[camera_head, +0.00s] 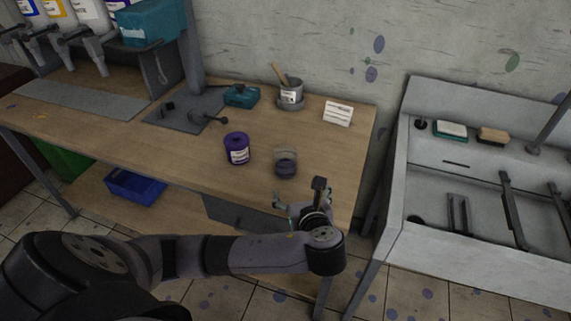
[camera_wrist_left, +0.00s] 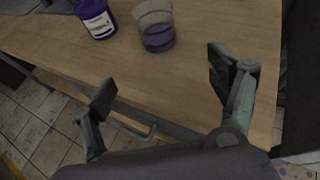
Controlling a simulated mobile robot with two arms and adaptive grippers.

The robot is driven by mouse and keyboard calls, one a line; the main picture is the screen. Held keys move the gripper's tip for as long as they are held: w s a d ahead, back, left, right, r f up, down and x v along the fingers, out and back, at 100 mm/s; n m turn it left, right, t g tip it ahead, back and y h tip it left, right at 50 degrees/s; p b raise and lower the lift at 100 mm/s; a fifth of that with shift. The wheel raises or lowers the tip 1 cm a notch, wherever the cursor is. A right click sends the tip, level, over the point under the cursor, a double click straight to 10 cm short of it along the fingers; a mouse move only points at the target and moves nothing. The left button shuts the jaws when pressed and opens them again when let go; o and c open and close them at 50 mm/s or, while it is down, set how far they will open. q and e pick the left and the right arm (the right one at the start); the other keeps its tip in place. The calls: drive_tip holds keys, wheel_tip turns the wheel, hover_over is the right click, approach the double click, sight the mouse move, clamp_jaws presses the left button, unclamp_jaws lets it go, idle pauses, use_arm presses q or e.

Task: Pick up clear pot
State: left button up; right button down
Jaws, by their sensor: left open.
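The clear pot (camera_head: 285,163) stands upright on the wooden table near its front right part. It is see-through, with a dark purple lower part. In the left wrist view the clear pot (camera_wrist_left: 155,28) is at the top, beyond the fingertips. My left gripper (camera_head: 298,193) is just in front of the clear pot, near the table's front edge, and apart from it. In the left wrist view its fingers (camera_wrist_left: 160,75) are spread wide with nothing between them. My right gripper does not show.
A purple labelled pot (camera_head: 237,148) stands left of the clear pot; it also shows in the left wrist view (camera_wrist_left: 96,18). A grey cup with a stick (camera_head: 291,95) and a white card (camera_head: 338,113) are behind. A metal sink (camera_head: 455,180) is at right.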

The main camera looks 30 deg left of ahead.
sight(289, 169)
use_arm(q)
drive_tip(key=x, duration=0.8)
drive_tip(key=p+x, duration=0.1)
drive_tip(key=x, duration=0.3)
drive_tip(key=shift+w+a+r, duration=0.15)
drive_tip(key=shift+w+r, duration=0.05)
drive_tip(key=shift+r, duration=0.15)
drive_tip(key=shift+p+x, duration=0.35)
drive_tip(key=shift+x, duration=2.3)
drive_tip(key=shift+s+a+r, duration=0.1)
drive_tip(key=c, duration=1.3)
drive_tip(key=shift+r, duration=0.1)
